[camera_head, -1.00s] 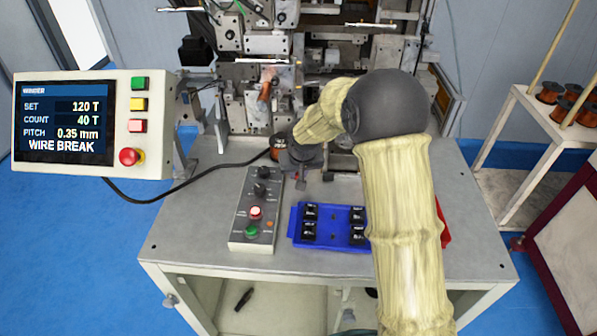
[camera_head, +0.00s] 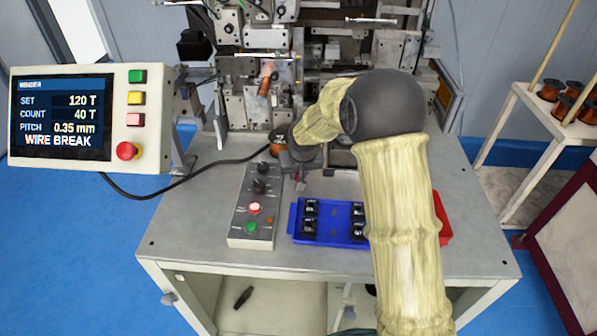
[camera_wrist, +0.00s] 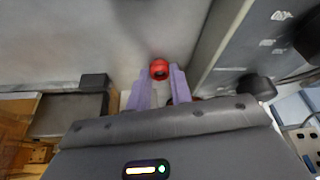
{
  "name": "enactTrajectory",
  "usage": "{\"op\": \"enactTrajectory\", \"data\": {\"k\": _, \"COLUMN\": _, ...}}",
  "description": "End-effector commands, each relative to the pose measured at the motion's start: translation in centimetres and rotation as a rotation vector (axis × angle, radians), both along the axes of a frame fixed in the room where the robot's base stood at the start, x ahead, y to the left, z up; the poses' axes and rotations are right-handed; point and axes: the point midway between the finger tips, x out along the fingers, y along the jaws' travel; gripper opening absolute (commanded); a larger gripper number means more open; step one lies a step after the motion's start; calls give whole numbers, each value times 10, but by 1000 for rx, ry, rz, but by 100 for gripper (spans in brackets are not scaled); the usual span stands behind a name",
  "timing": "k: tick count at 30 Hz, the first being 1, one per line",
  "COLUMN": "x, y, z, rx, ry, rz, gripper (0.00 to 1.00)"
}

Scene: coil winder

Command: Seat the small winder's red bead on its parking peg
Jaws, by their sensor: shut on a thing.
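The red bead (camera_wrist: 159,69) shows in the wrist view at the tips of the two pale purple fingers of my gripper (camera_wrist: 161,84). My gripper is shut on it, and a dark hole faces the camera. In the head view my gripper (camera_head: 300,184) points down over the grey machine table, in front of the winder (camera_head: 268,125). The bead cannot be made out there. I cannot pick out the parking peg in either view.
A control box (camera_head: 252,215) stands left of my gripper, with a blue tray (camera_head: 345,236) of black parts to the right. A red tray (camera_head: 444,224) is partly hidden by my arm. A copper spool (camera_head: 277,147) sits behind. The left display panel (camera_head: 64,118) reads WIRE BREAK.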

Motion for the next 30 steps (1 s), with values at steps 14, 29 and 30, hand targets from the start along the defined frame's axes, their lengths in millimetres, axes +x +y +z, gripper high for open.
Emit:
{"op": "enactTrajectory", "data": {"k": 14, "x": 0, "y": 0, "z": -3, "rx": 0, "ry": 0, "rz": 0, "gripper": 46}}
{"op": "enactTrajectory", "data": {"k": 29, "x": -18, "y": -4, "z": 44, "rx": 2, "ry": -6, "rz": -1, "gripper": 46}}
{"op": "enactTrajectory", "data": {"k": 30, "x": -21, "y": -5, "z": 52, "rx": 1, "ry": -5, "rz": 0, "gripper": 46}}
